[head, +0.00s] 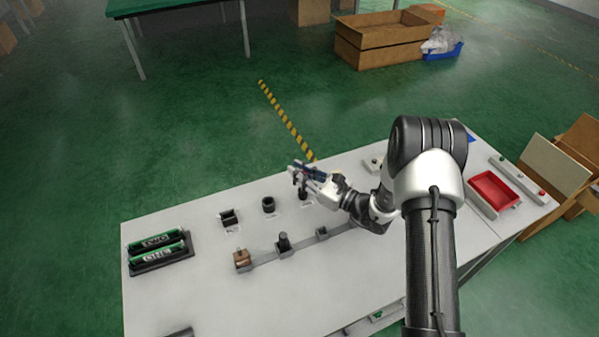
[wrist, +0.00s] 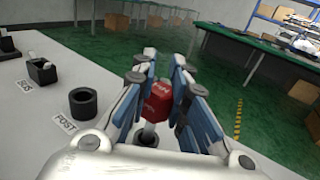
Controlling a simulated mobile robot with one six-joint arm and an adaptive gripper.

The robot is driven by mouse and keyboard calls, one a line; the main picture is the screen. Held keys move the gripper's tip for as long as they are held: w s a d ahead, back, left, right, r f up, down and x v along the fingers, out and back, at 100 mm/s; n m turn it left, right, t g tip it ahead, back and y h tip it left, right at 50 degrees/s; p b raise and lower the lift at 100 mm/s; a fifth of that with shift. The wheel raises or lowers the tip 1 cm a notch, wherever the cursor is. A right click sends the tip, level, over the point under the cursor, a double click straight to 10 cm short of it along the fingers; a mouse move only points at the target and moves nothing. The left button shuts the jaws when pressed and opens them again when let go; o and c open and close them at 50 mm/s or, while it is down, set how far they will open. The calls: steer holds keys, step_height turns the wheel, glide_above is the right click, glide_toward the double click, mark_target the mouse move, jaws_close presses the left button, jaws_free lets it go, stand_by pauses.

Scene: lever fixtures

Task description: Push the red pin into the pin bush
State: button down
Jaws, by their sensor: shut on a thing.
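My gripper (head: 300,171) is over the far side of the white table in the head view. In the wrist view its two blue-and-grey fingers (wrist: 157,95) are closed around the red pin (wrist: 157,99). The pin has a red head with small white lettering and a pale metal shank pointing down. The dark pin bush (head: 303,194) stands directly below the gripper. In the wrist view the shank's lower end overlaps the bush's dark ring (wrist: 138,140); I cannot tell whether it is inside the hole. The pin is not clearly visible in the head view.
A dark hollow post (head: 268,205) and a dark bracket (head: 229,217) stand left of the bush. Nearer is a rail with a brown block (head: 242,259) and dark fittings. A green-and-black rack (head: 160,250) is at far left, a red tray (head: 494,190) at right.

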steer(key=shift+f+b, duration=1)
steer(key=shift+f, duration=0.25)
steer(key=c, duration=1.4)
jaws_free()
steer(key=shift+o, duration=0.2)
steer(key=shift+r, duration=0.1)
step_height(320, 180, up, 10)
steer(key=shift+f, duration=0.1)
